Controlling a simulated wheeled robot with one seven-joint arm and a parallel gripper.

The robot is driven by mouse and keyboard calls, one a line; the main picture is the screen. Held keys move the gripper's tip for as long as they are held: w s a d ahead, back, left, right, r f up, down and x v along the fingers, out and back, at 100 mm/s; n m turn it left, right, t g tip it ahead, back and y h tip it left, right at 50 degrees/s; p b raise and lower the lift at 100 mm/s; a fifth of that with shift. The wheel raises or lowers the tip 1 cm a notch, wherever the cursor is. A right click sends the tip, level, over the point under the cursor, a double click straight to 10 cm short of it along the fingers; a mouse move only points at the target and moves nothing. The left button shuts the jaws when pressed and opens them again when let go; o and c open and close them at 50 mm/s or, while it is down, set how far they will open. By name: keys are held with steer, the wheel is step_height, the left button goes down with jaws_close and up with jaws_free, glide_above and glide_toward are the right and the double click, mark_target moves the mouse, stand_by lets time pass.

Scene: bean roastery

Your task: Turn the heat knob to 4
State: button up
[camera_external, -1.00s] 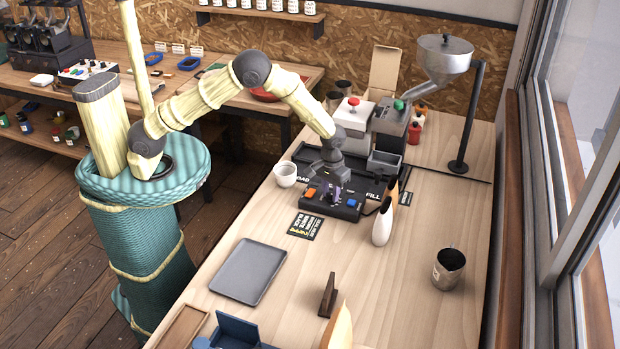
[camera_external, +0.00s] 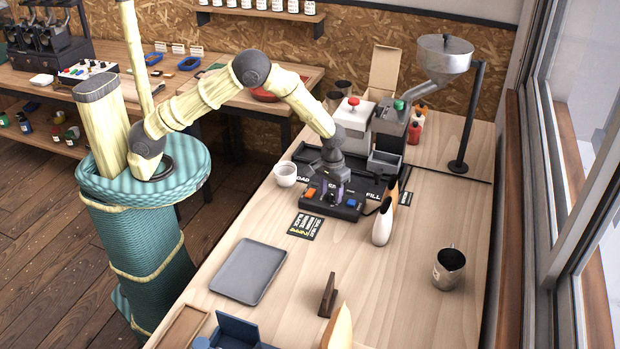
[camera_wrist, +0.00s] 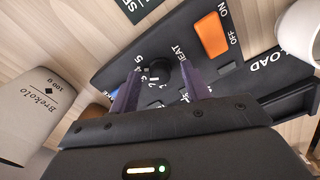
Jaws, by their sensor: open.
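The heat knob (camera_wrist: 160,69) is a round black dial on the dark control panel (camera_wrist: 112,75), with white numbers around it and the word HEAT beside it. My gripper (camera_wrist: 161,84) is open, with its two purple fingers on either side of the knob in the wrist view. I cannot tell whether the fingers touch it, and the knob's pointer is too small to read surely. In the external view my gripper (camera_external: 333,194) points down over the panel (camera_external: 349,212) and mostly hides the knob.
An orange ON/OFF switch (camera_wrist: 212,36) and a blue button (camera_external: 351,203) flank the knob. A white cup (camera_external: 285,174) stands left of the panel. A pale bag (camera_external: 382,226) stands close on the right. A grey tray (camera_external: 248,271) lies in front.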

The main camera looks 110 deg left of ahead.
mark_target(329, 195)
steer(key=shift+r, duration=0.15)
step_height(329, 195, up, 17)
steer(key=b, duration=0.2)
stand_by(0.6)
steer(key=s+d+f+m+t, duration=0.2)
steer(key=s+d+m, duration=1.1)
steer(key=s+d, duration=0.7)
steer(key=shift+s+d+f+m+t, duration=0.3)
steer(key=shift+d+f, duration=0.15)
steer(key=shift+d, duration=0.45)
stand_by(1.1)
